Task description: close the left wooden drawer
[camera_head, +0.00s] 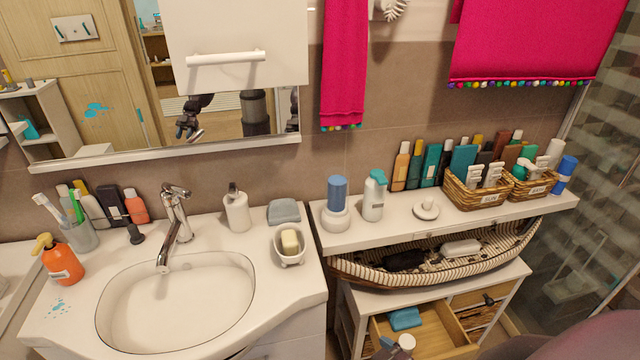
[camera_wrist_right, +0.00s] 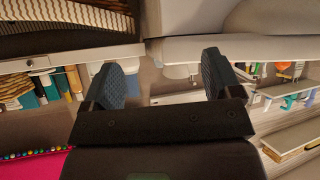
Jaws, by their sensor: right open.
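The left wooden drawer (camera_head: 436,333) stands pulled out under the white shelf unit at the lower right of the head view. Its inside shows, with a folded blue cloth-like item (camera_head: 405,319) in it. The lower part of the drawer is cut off by the frame edge. My right gripper (camera_wrist_right: 163,80) shows in the right wrist view, its two dark fingers spread with nothing between them. I cannot make out the wooden drawer in that view. My left gripper is not clearly seen in the head view.
A boat-shaped basket (camera_head: 440,258) sits above the drawers. Wicker baskets (camera_head: 490,196) and several bottles stand on the white shelf (camera_head: 400,222). The sink (camera_head: 178,310) is at left. A dark knob (camera_head: 489,299) shows right of the drawer. A grey-topped object (camera_head: 405,342) is at the bottom edge.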

